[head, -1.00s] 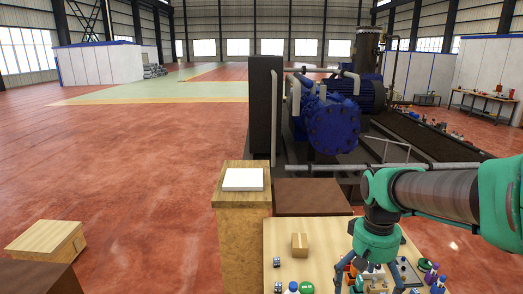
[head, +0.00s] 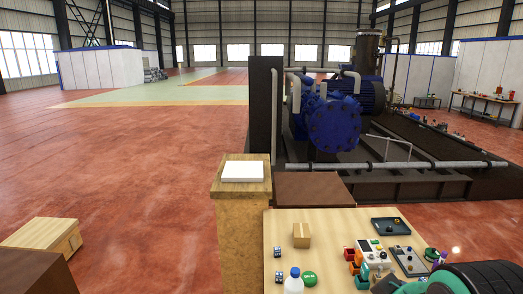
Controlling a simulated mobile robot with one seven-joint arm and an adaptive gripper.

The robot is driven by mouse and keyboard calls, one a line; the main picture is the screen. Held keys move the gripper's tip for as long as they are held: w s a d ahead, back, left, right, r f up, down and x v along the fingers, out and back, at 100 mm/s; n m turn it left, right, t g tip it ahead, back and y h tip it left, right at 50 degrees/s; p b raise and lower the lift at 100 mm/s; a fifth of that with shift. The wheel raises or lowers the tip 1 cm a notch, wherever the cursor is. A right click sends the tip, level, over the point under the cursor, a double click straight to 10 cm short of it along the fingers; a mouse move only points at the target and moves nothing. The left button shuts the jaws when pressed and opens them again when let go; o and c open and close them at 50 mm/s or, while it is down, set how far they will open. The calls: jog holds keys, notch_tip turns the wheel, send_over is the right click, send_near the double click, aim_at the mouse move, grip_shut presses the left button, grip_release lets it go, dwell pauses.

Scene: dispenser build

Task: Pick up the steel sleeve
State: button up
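I cannot make out the steel sleeve for certain in the head view; the small parts on the wooden work table (head: 340,223) are too small to tell apart. Part of my arm, teal and black, shows at the bottom right edge. My gripper is not clearly visible, so its fingers and anything between them are hidden.
The table's left back is clear.

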jog(key=shift+s+f, duration=0.15)
jog(key=shift+s, duration=0.05)
jog(key=c, duration=1.5)
jog(key=w+d+f+g, duration=0.1)
jog(key=w+d+f, duration=0.2)
jog(key=f, duration=0.3)
jog(key=w+d+f+g+p, duration=0.1)
jog(key=w+d+f+g, duration=0.1)
jog(key=f, duration=0.5)
jog(key=w+d+f+g+p, duration=0.1)
jog(key=w+d+f+g, duration=0.1)
jog(key=w+d+f, duration=0.2)
jog(key=shift+w+d+f, duration=0.1)
jog(key=shift+d+f, duration=0.15)
jog(key=shift+f, duration=0.45)
jog(key=shift+w+d+f, duration=0.1)
jog(key=shift+d+f, duration=0.15)
jog(key=shift+f, duration=0.45)
